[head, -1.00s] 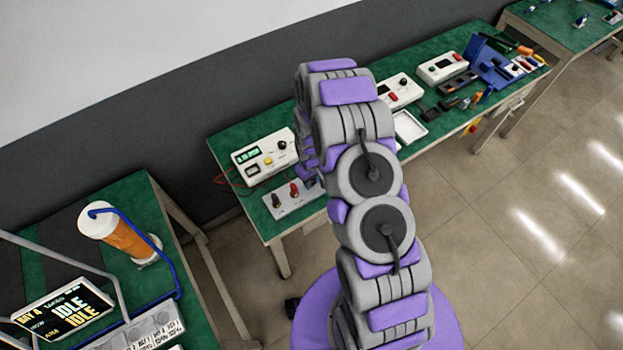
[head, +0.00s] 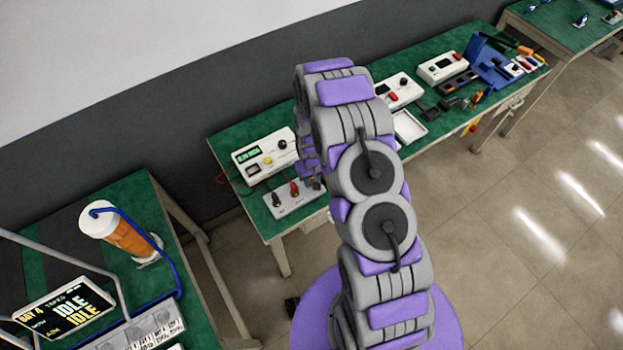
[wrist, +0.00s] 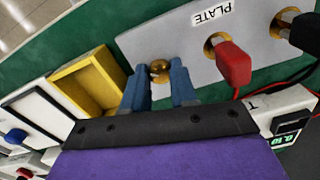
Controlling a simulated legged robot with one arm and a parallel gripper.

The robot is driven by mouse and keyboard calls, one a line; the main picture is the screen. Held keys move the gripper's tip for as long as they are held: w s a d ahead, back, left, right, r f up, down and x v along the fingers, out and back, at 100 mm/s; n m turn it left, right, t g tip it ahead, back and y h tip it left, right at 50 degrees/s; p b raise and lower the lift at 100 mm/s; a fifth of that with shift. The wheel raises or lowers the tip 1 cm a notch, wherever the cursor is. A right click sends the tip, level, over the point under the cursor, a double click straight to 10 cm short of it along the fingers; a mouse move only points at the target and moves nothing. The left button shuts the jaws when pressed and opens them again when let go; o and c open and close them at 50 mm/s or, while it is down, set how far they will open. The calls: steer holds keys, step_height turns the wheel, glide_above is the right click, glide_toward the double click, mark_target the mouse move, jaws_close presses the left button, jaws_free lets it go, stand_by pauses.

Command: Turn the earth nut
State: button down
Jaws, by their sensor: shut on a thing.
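The brass earth nut (wrist: 160,69) sits on a pale grey terminal plate (wrist: 182,40) in the wrist view. My gripper (wrist: 160,78) has its two blue fingers on either side of the nut and is shut on it. The nut's sides are partly hidden by the fingers. A red plug (wrist: 234,64) and a black plug (wrist: 305,33) stand in brass sockets further right on the plate, which bears the label PLATE. In the head view the terminal plate (head: 288,207) shows on the bench, and my arm mostly hides the gripper.
A white meter box (head: 258,158) with a green display stands behind the plate; red leads run beside it. A yellow tray (wrist: 88,86) lies close to my left finger in the wrist view. A white tray (head: 409,127) and other instruments stand further right along the green bench.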

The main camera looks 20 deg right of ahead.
mark_target(311, 181)
steer(key=shift+w+r, duration=0.1)
steer(key=shift+w, duration=0.15)
steer(key=c, duration=1.1)
jaws_free()
steer(key=shift+o, duration=1.1)
steer(key=shift+s, duration=0.1)
step_height(311, 181, up, 17)
steer(key=shift+p, duration=0.45)
steer(key=shift+a, duration=0.1)
